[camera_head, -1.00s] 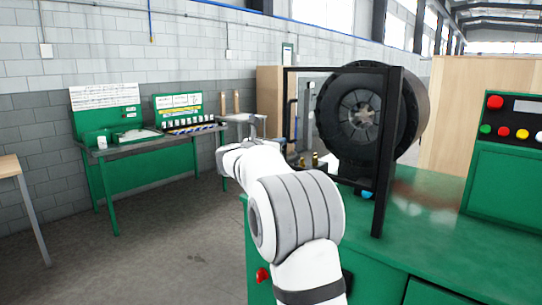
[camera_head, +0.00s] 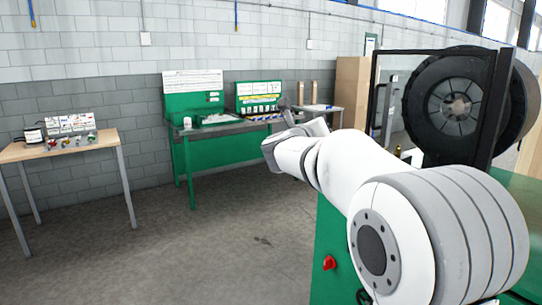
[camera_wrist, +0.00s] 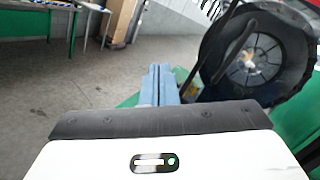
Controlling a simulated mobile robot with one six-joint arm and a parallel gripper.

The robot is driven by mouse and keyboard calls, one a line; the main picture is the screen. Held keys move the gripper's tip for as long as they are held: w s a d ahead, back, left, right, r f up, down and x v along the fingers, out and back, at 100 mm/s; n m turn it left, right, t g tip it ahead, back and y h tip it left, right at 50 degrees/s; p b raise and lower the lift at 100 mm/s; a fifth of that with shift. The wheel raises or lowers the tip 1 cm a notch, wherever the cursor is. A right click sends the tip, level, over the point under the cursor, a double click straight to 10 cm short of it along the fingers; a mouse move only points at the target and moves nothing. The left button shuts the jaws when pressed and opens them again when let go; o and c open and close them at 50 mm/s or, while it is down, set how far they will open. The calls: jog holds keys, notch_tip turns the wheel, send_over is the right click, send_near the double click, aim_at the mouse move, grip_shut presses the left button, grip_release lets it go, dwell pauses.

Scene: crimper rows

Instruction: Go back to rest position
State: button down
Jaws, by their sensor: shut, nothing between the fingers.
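My gripper shows in the wrist view (camera_wrist: 160,72), its two blue-grey fingers closed together with nothing between them. In the head view my gripper (camera_head: 287,108) is small and partly hidden behind the wrist. It is in front of the far green workbench in the picture, left of the crimper machine. The crimper (camera_head: 462,105), a black ribbed drum in a black frame, stands at the right. It also shows in the wrist view (camera_wrist: 275,60), right of the fingers and apart from them.
The crimper's green cabinet (camera_head: 331,235) is close beside my arm. A green workbench (camera_head: 225,157) with panels and small parts stands by the wall. A wooden table (camera_head: 96,144) with a small rack (camera_head: 70,134) is at the left. The grey floor (camera_head: 225,250) between is clear.

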jog(key=s+a+f+n+g+y+p, duration=0.1)
jog(key=s+a+f+n+y, duration=0.4)
jog(key=n, duration=0.7)
jog(key=s+a+f+n+g+y+p, duration=0.1)
jog(key=s+a+f+n+g+y, duration=0.15)
jog(key=s+f+n+y, duration=0.7)
jog(key=s+d+f+n+g+h, duration=0.1)
jog(key=s+f+n+g, duration=0.2)
jog(key=s, duration=0.5)
jog(key=s+d+f+n+g+h+p, duration=0.1)
jog(key=s+d+f+n+g, duration=0.1)
jog(key=s+n, duration=0.5)
jog(key=s+d+f+n+g+h, duration=0.1)
jog(key=s+f+n+g, duration=0.3)
jog(key=s, duration=0.5)
notch_tip(320, 180, down, 3)
jog(key=shift+s+d+r+n+h+p, duration=0.15)
jog(key=shift+s+d+n+h+p, duration=0.2)
jog(key=shift+n, duration=0.6)
jog(key=shift+a+g, duration=0.2)
jog(key=shift+g, duration=0.05)
